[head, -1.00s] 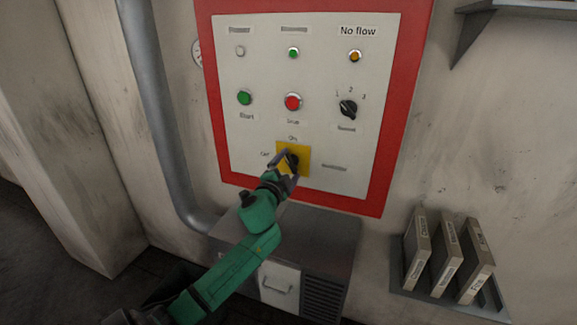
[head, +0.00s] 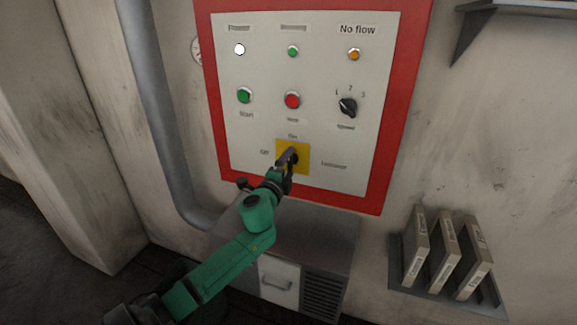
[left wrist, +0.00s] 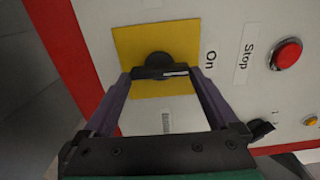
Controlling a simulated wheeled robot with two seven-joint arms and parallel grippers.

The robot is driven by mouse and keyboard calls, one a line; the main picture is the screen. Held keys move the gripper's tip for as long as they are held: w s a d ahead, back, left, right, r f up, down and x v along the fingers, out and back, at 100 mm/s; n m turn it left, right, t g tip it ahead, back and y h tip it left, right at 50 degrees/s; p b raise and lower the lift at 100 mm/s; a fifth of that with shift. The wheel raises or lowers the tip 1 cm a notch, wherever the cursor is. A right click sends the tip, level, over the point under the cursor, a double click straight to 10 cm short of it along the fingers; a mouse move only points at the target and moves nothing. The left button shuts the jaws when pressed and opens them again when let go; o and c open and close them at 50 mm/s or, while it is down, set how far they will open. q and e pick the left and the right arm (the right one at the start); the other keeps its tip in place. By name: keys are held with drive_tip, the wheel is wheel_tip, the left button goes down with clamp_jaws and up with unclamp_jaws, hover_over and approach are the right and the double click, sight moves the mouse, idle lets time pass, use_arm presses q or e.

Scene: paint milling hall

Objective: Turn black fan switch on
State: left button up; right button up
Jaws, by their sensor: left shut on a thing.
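The black rotary switch (left wrist: 160,65) sits on a yellow plate (left wrist: 128,48) at the lower part of the panel. In the left wrist view its bar lies between my two fingers, with a white mark on the end towards the "On" label (left wrist: 209,59). My left gripper (head: 288,158) is shut on the switch's bar. It also shows in the left wrist view (left wrist: 160,76). In the head view my fingers hide part of the switch on its yellow plate (head: 304,149). My right gripper is not in view.
The red-framed panel holds a lit white lamp (head: 239,49), a green start button (head: 244,95), a red stop button (head: 292,100) and a black speed selector (head: 347,107). A grey cabinet (head: 310,240) stands below. Binders (head: 444,255) stand on a shelf at right.

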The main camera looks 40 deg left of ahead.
use_arm(q)
drive_tip(key=o, duration=1)
drive_tip(key=shift+s+f, duration=0.1)
drive_tip(key=b+v, duration=0.2)
drive_tip(key=v, duration=1.2)
drive_tip(key=shift+s+b, duration=0.2)
drive_tip(key=shift+b, duration=0.2)
drive_tip(key=shift+d, duration=0.1)
